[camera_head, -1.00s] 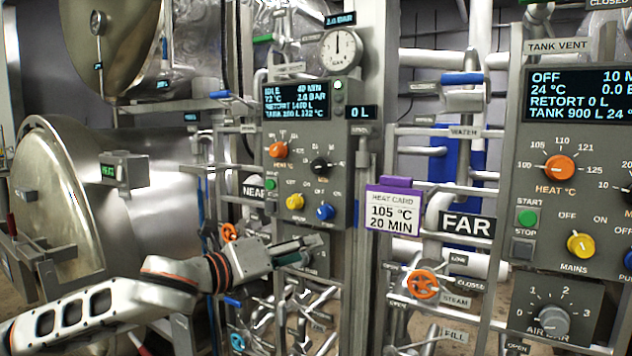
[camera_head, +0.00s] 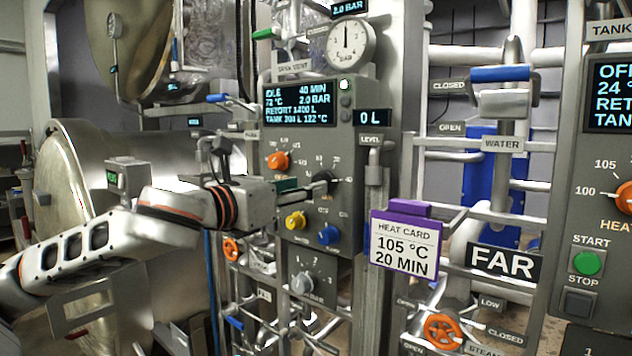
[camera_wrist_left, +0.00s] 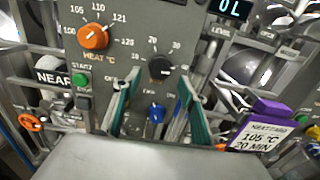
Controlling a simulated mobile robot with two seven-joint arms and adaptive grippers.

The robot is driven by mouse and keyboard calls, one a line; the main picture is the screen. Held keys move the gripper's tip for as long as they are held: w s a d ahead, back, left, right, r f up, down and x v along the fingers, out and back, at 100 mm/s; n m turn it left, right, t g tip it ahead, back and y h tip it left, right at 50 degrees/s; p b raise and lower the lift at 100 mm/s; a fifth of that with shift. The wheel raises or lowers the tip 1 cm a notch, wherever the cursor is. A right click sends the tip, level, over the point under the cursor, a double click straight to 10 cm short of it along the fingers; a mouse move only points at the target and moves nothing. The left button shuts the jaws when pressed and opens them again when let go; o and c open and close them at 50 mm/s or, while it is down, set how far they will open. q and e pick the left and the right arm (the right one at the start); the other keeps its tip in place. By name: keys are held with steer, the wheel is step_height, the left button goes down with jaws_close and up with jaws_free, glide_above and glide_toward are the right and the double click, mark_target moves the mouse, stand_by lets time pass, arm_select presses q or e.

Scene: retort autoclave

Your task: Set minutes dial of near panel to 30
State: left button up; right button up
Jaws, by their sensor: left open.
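The near panel (camera_head: 350,110) is the grey box at the middle of the head view. Its screen (camera_head: 296,102) reads IDLE, 40 MIN. The black minutes dial (camera_head: 324,177) is at the panel's right side, partly covered by my gripper. In the left wrist view the dial (camera_wrist_left: 161,68) shows clear, right of the orange heat dial (camera_wrist_left: 93,36). My left gripper (camera_head: 322,188) is open in front of the panel. Its green-padded fingers (camera_wrist_left: 160,80) point at the minutes dial from either side and a little below. I cannot tell whether they touch it. My right gripper is out of view.
A purple-topped heat card (camera_head: 404,242) reading 105 °C, 20 MIN hangs to the right. The far panel (camera_head: 612,160) is at the right edge.

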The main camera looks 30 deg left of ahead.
arm_select(q)
steer(key=shift+w+d+p, duration=0.15)
steer(key=shift+w+p, duration=0.2)
steer(key=shift+w, duration=1.95)
steer(key=c, duration=1.1)
